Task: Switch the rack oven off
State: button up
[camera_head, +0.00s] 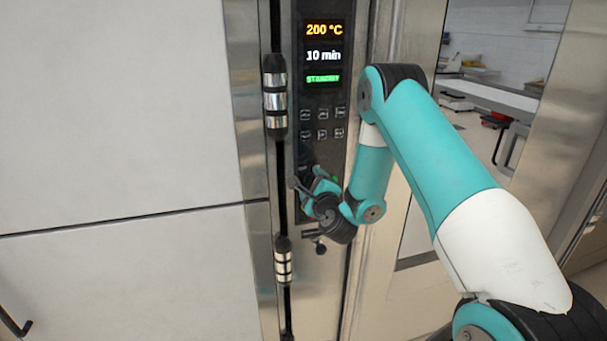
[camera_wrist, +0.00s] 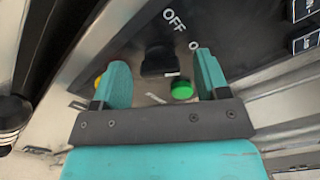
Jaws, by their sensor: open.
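The rack oven's control panel (camera_head: 322,95) is a dark upright strip with a lit display (camera_head: 323,54) reading 200 °C, 10 min and a green line that looks like STANDBY. In the wrist view a black switch knob (camera_wrist: 160,61) sits below white OFF lettering (camera_wrist: 174,19), with a green button or lamp (camera_wrist: 182,90) beside it. My gripper (camera_head: 318,188) is at the lower part of the panel and hides the knob in the head view. In the wrist view my gripper (camera_wrist: 162,72) is open, its teal fingers on either side of the knob, with no visible contact.
Rows of small panel buttons (camera_head: 322,124) lie above my gripper. A vertical black rod with metal hinge-like cylinders (camera_head: 275,100) runs close on the left. A yellow part (camera_wrist: 98,80) shows behind the left finger. A pale door fills the left side; a steel-framed window stands right.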

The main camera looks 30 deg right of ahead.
jog(key=shift+w, duration=0.4)
jog(key=shift+c, duration=0.5)
jog(key=c, duration=0.8)
jog(key=shift+n, duration=0.3)
jog(key=n+p, duration=0.1)
jog(key=n, duration=0.4)
jog(key=shift+f+n, duration=0.15)
jog(key=shift+n, duration=0.15)
jog(key=n+p, duration=0.1)
jog(key=n, duration=0.4)
jog(key=shift+f+n+p, duration=0.15)
jog(key=shift+n+p, duration=0.15)
jog(key=shift+n, duration=0.1)
